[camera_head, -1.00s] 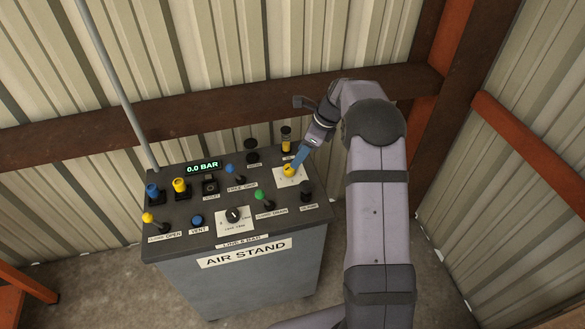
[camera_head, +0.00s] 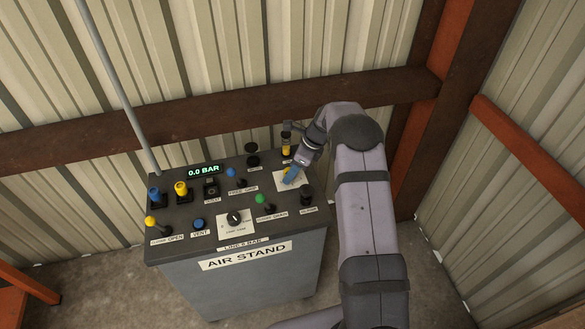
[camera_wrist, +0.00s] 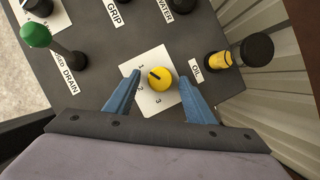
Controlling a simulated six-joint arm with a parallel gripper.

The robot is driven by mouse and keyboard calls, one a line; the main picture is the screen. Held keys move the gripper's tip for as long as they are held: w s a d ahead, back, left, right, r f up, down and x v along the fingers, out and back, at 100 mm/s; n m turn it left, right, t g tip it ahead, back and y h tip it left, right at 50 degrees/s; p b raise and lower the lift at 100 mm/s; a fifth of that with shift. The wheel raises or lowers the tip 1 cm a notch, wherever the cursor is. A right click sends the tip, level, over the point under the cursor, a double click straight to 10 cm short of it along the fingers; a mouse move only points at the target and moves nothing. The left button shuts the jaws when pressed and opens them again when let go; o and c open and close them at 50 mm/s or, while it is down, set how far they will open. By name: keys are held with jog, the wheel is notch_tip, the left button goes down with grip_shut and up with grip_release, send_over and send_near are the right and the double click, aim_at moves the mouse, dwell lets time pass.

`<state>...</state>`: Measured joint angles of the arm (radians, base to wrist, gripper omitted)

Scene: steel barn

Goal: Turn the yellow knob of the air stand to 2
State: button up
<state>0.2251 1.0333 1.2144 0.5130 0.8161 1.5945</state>
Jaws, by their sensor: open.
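The yellow knob (camera_wrist: 159,78) sits on a white plate (camera_wrist: 154,52) marked 1, 2 and 3 in the wrist view. A dark line on the knob points to the upper left, close to the 1. My gripper (camera_wrist: 161,75) is open, with one blue finger on each side of the knob. Gaps show between the fingers and the knob. In the head view my gripper (camera_head: 290,175) is over the plate at the right of the air stand (camera_head: 245,285), and its blue finger hides most of the knob.
A black-topped yellow OIL fitting (camera_wrist: 240,52) stands just right of my gripper. A green-topped lever (camera_wrist: 52,45) stands to its left. A black knob (camera_head: 306,193) is in front. Other levers, buttons and a 0.0 BAR display (camera_head: 203,170) cover the panel's left half. The wall is close behind.

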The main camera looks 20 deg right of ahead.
jog(key=c, duration=1.1)
jog(key=shift+o, duration=0.2)
jog(key=shift+n, duration=0.3)
jog(key=n, duration=0.1)
jog(key=n+b, duration=0.1)
jog(key=n+g, duration=0.1)
jog(key=shift+w+f+y+b, duration=0.15)
jog(key=shift+w+y+b, duration=0.1)
jog(key=shift+y+b, duration=0.15)
jog(key=shift+w+n+g+b, duration=0.1)
jog(key=shift+n+g+b, duration=0.6)
jog(key=shift+n, duration=1.3)
jog(key=shift+r, duration=0.2)
